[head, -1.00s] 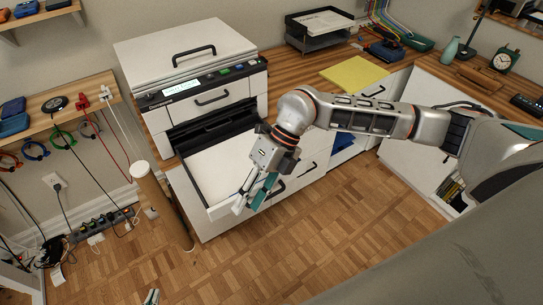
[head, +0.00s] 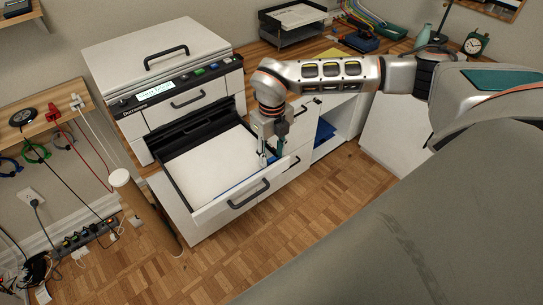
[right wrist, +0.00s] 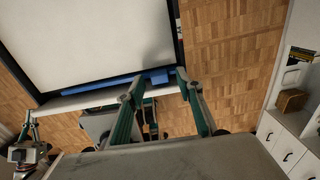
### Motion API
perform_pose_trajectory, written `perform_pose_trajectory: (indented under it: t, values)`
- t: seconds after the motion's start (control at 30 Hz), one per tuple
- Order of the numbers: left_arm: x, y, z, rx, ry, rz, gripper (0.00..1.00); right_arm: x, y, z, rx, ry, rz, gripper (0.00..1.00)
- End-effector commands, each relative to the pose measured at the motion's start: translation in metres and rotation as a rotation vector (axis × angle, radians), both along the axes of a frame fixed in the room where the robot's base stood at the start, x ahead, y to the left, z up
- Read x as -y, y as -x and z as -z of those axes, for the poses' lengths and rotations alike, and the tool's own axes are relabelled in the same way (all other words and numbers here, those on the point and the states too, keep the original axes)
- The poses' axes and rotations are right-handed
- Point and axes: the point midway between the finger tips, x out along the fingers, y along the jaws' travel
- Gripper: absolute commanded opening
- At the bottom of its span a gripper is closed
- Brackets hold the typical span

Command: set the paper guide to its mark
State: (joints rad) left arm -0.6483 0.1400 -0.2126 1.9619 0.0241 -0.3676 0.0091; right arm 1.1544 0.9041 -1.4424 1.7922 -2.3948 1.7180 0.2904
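The printer (head: 165,85) stands at the left with its paper drawer (head: 197,215) pulled out and a white stack of paper (head: 205,163) inside. The blue paper guide (right wrist: 105,84) lies along the paper's edge near the drawer front in the right wrist view; a bit shows in the head view (head: 229,189). Its raised blue block (right wrist: 160,76) is between my right fingertips. My right gripper (head: 269,157) is over the drawer's right front part, its fingers apart in the right wrist view (right wrist: 154,84). Contact is unclear. My left gripper (right wrist: 30,130) shows small in the right wrist view.
A brown cardboard tube (head: 145,208) stands close to the drawer's left. Cables and a power strip (head: 88,234) lie further left. A black paper tray (head: 293,22) is on the wooden counter behind. The parquet floor in front is open.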

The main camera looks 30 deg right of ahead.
Motion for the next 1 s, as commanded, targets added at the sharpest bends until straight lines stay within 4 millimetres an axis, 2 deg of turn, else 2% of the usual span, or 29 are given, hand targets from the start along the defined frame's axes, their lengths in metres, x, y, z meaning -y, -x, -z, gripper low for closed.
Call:
perform_pose_trajectory:
  t: [0.13,0.4,0.43,0.57,0.77,1.0]
  values:
    - [0.000,0.000,0.000,0.000,0.000,0.000,0.00,-0.001,0.000,0.010,-0.001,-0.001,-0.001,0.36]
    - [0.000,0.000,0.000,0.000,0.000,0.000,0.00,-0.001,0.000,0.012,0.000,-0.001,-0.002,0.36]
    - [0.000,0.000,0.000,0.000,0.000,0.000,0.00,-0.001,0.000,0.012,0.000,-0.001,-0.002,0.34]
    - [0.000,0.000,0.000,0.000,0.001,-0.001,0.00,-0.001,0.000,0.012,0.000,-0.001,-0.002,0.00]
    - [0.000,0.000,0.000,0.000,0.001,-0.001,0.00,-0.001,-0.003,0.012,0.000,-0.001,-0.001,0.00]
    - [0.000,0.001,0.006,-0.002,0.000,-0.001,0.00,-0.003,-0.034,0.013,0.001,0.000,0.000,0.00]
